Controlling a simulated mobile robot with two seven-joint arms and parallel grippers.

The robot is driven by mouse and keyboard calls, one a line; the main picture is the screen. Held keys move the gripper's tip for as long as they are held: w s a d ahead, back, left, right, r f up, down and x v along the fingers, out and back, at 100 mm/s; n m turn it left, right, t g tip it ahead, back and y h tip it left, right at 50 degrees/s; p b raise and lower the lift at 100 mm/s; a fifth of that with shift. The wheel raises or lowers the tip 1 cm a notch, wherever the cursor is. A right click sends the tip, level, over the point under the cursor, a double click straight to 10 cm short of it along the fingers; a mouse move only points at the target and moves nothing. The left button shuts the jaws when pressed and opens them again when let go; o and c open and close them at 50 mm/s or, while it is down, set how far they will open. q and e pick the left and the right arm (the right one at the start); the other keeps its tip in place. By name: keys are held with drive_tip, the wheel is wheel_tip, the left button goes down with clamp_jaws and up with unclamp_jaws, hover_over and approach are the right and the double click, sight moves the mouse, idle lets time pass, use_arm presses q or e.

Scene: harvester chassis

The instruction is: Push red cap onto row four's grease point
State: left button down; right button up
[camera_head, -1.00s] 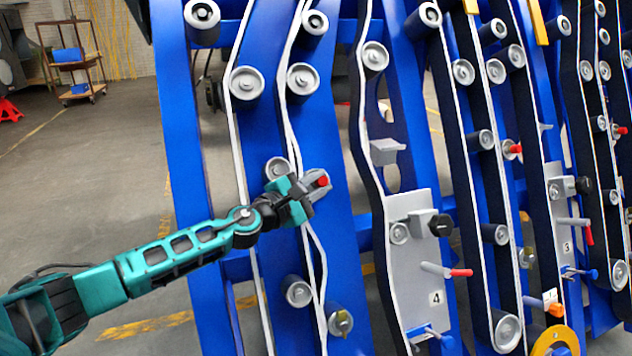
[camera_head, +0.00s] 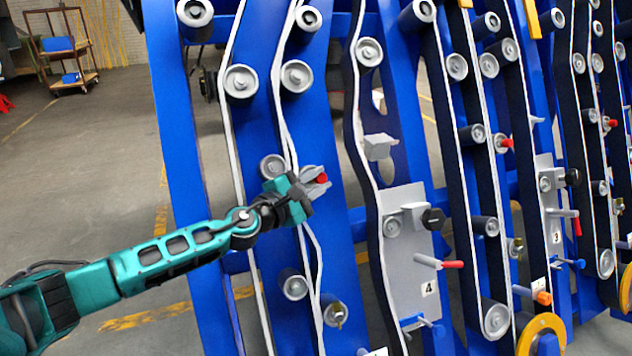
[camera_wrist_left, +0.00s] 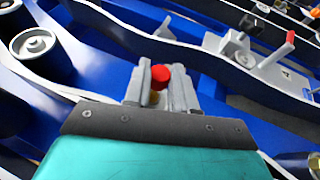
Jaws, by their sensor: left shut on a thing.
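My left gripper (camera_head: 317,181) is shut on the red cap (camera_head: 322,178), in front of a blue panel of the chassis. In the left wrist view the red cap (camera_wrist_left: 160,76) shows between the two grey fingers of the gripper (camera_wrist_left: 162,92). The row four plate (camera_head: 405,270) carries the label 4 (camera_head: 430,288) and stands to the right of the gripper, apart from it. I cannot make out row four's grease point in either view. My right gripper is not in view.
A red-tipped lever (camera_head: 440,262) and a black knob (camera_head: 433,219) stick out of the row four plate. A grey bracket (camera_head: 378,146) juts out above it. Several rollers, such as one just left of the gripper (camera_head: 272,167), project nearby. Open floor (camera_head: 85,230) lies at the left.

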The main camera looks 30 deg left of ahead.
sight(310, 182)
use_arm(q)
drive_tip(key=shift+w+a+f+b, duration=0.45)
drive_tip(key=shift+w+a+b, duration=0.1)
drive_tip(key=shift+b, duration=0.1)
idle(1.3)
drive_tip(key=shift+w+a+f+b, duration=0.6)
drive_tip(key=shift+a+b, duration=0.15)
drive_tip(key=shift+b, duration=0.35)
drive_tip(key=c, duration=0.8)
unclamp_jaws()
drive_tip(key=shift+c, duration=0.2)
